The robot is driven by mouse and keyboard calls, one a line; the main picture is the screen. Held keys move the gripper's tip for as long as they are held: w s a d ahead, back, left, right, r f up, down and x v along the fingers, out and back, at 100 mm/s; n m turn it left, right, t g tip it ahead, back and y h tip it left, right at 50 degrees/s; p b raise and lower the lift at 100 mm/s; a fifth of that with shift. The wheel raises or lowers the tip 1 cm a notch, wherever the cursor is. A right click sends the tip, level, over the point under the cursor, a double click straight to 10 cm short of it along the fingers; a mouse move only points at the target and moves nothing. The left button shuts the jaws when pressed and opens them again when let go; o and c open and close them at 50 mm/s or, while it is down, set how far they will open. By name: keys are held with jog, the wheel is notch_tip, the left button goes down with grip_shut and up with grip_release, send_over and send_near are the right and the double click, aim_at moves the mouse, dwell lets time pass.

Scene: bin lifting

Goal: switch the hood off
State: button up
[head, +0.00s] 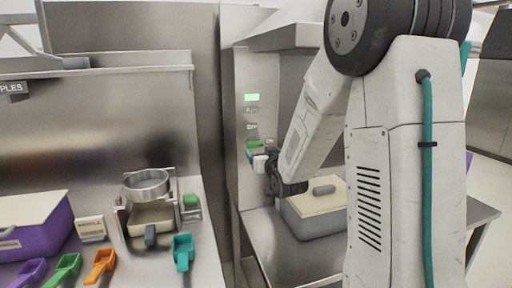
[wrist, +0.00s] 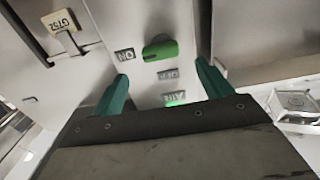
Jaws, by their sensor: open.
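The hood's green knob (head: 254,145) is on the steel panel under a small lit green display (head: 251,97). In the wrist view the knob (wrist: 160,50) lies roughly sideways, in line with the ON label (wrist: 124,55). The OFF label (wrist: 168,75) is beside it, nearer my fingers in the picture. My gripper (head: 272,172) is at the panel, just below and right of the knob. In the wrist view my gripper (wrist: 164,84) is open, its two teal fingers apart with nothing between them. The knob shows beyond the gap, and I see no contact.
A pale tag (wrist: 60,20) hangs on a hook by the panel, close to my gripper. A grey bin with a cream lid (head: 315,205) stands on the steel counter below. Left are a purple bin (head: 40,225), a sieve (head: 148,184) and several coloured scoops.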

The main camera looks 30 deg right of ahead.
aim_at(256, 145)
jog(key=x, duration=0.7)
jog(key=shift+w, duration=0.1)
jog(key=c, duration=1)
